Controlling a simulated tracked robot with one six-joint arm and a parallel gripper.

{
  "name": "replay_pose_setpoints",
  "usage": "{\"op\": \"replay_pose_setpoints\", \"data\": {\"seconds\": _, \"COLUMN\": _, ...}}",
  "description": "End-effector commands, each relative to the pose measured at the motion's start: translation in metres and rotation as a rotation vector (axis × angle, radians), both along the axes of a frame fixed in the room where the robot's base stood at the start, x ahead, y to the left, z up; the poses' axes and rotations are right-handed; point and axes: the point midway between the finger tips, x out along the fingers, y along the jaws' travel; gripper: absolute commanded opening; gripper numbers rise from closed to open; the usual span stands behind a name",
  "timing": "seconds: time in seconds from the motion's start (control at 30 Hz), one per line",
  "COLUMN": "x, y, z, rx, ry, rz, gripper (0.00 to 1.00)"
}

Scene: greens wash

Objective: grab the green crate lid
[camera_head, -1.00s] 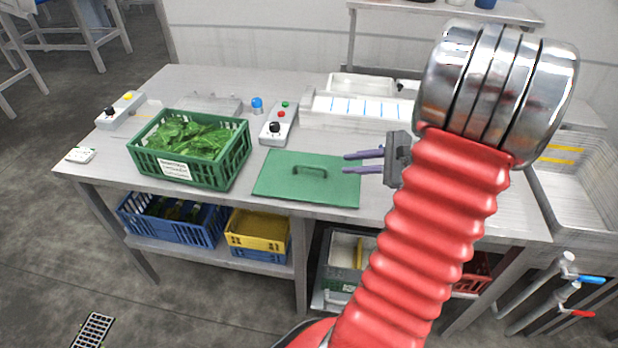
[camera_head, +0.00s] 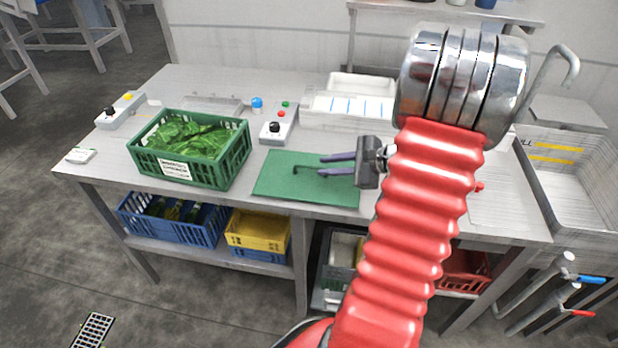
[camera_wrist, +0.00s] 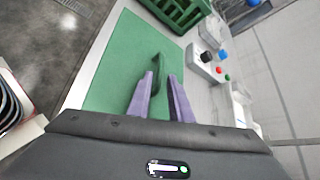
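The green crate lid (camera_head: 283,185) lies flat on the metal table, right of the green crate. Its raised handle (camera_wrist: 158,70) stands up near the lid's middle in the wrist view; in the head view my fingers partly cover it. My gripper (camera_head: 321,164) is open over the right part of the lid, its two purple fingers pointing left toward the handle. In the wrist view my gripper (camera_wrist: 160,82) has a gap between the fingertips, with the near end of the handle close to the left fingertip. I cannot tell whether they touch.
The green crate (camera_head: 217,172) full of leafy greens stands left of the lid. A grey control box (camera_head: 279,125) with buttons and a blue knob (camera_head: 257,103) sit behind. White trays (camera_head: 345,107) stand at the back. A sink (camera_head: 575,175) is at right.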

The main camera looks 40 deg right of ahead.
Motion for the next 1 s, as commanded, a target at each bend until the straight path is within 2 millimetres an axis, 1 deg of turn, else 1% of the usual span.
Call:
{"op": "replay_pose_setpoints", "data": {"seconds": 0.3, "x": 0.032, "y": 0.013, "z": -0.019, "rx": 0.002, "ry": 0.001, "rz": 0.003, "gripper": 0.19}}
{"op": "replay_pose_setpoints", "data": {"seconds": 0.4, "x": 0.038, "y": 0.014, "z": -0.023, "rx": 0.001, "ry": 0.001, "rz": 0.002, "gripper": 0.19}}
{"op": "replay_pose_setpoints", "data": {"seconds": 0.97, "x": 0.040, "y": 0.015, "z": -0.024, "rx": 0.000, "ry": 0.001, "rz": 0.001, "gripper": 0.19}}
{"op": "replay_pose_setpoints", "data": {"seconds": 1.0, "x": 0.040, "y": 0.015, "z": -0.024, "rx": 0.000, "ry": 0.001, "rz": 0.001, "gripper": 0.17}}
